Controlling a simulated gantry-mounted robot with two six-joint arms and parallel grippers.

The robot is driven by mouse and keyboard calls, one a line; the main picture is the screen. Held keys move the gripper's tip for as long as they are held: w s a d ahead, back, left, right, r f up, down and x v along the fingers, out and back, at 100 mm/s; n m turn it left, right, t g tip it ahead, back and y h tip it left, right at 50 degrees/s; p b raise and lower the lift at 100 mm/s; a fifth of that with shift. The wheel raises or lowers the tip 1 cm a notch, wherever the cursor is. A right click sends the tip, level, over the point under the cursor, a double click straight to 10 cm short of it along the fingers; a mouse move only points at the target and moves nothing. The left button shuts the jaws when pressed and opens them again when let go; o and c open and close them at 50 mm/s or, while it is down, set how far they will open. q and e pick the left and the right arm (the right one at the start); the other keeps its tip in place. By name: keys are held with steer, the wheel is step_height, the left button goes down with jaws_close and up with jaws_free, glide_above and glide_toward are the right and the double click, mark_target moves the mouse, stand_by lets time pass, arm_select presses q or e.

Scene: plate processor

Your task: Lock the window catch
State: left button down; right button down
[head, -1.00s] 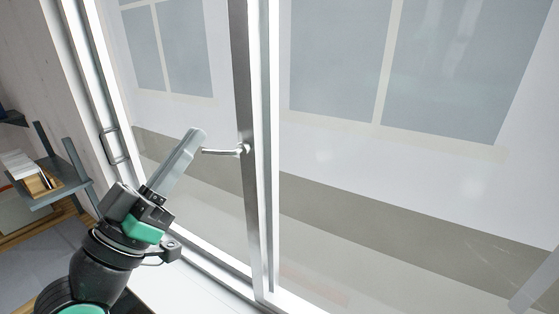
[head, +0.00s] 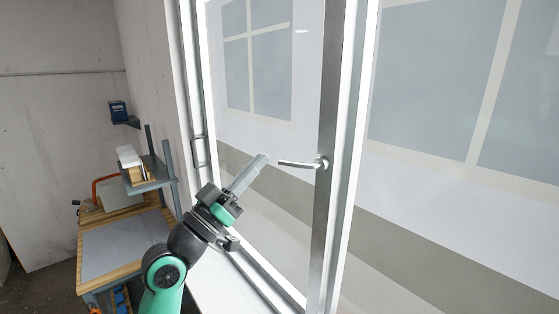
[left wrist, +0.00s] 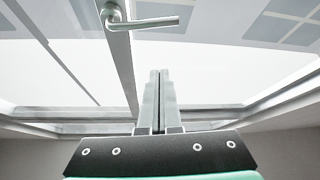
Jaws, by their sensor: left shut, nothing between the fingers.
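The window catch (head: 303,163) is a silver lever handle on the metal window frame post (head: 327,210) in the head view. Its lever points left, roughly horizontal. My left gripper (head: 264,158) is shut and empty, its fingertips just left of the lever's free end and apart from it in the picture. In the left wrist view the catch (left wrist: 145,23) is at the top, with its lever pointing right, and my shut left gripper (left wrist: 159,75) points up below it. The gap in depth is hard to tell. My right gripper is not in view.
A second handle (head: 198,152) is on the left side of the window frame. A workbench (head: 125,245) stands at the left, with a shelf (head: 150,183) and a blue box (head: 118,111) beyond it. The window sill (head: 212,285) runs below the glass.

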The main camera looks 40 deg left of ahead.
mark_target(280, 164)
arm_select(q)
steer(key=p+x, duration=0.1)
steer(key=x, duration=0.5)
steer(key=f, duration=0.4)
steer(key=shift+w+d, duration=0.3)
steer(key=shift+d, duration=0.1)
